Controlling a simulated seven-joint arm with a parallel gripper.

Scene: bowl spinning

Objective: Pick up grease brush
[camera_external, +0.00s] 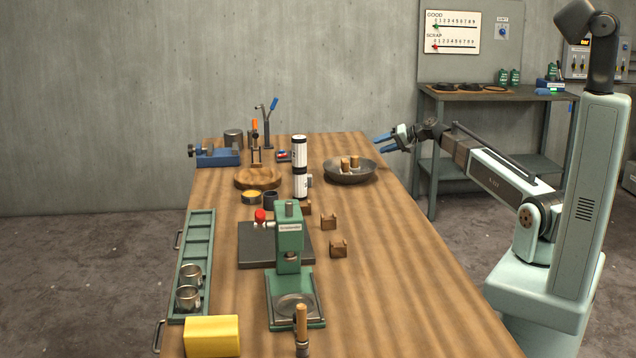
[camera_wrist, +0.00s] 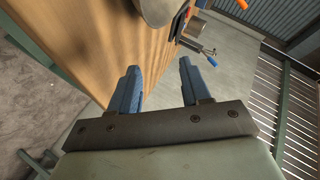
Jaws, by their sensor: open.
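A wooden-handled tool with a metal collar (camera_external: 301,324), which looks like the grease brush, stands handle up at the front edge of the table; its lower end is cut off by the picture edge. My gripper (camera_external: 382,140) has blue fingers and is open and empty. It is beyond the right edge of the table, near its far end, to the right of the metal bowl and far from the brush. In the wrist view my gripper (camera_wrist: 159,67) points past the table edge, with nothing between the fingers. The brush is not recognisable there.
A metal bowl (camera_external: 350,175) holding small wooden pieces is the nearest object to my gripper. A green press (camera_external: 289,245), wooden blocks (camera_external: 338,248), a yellow block (camera_external: 212,336) and a green tray (camera_external: 184,305) with metal cups crowd the table. The table's right strip is clear.

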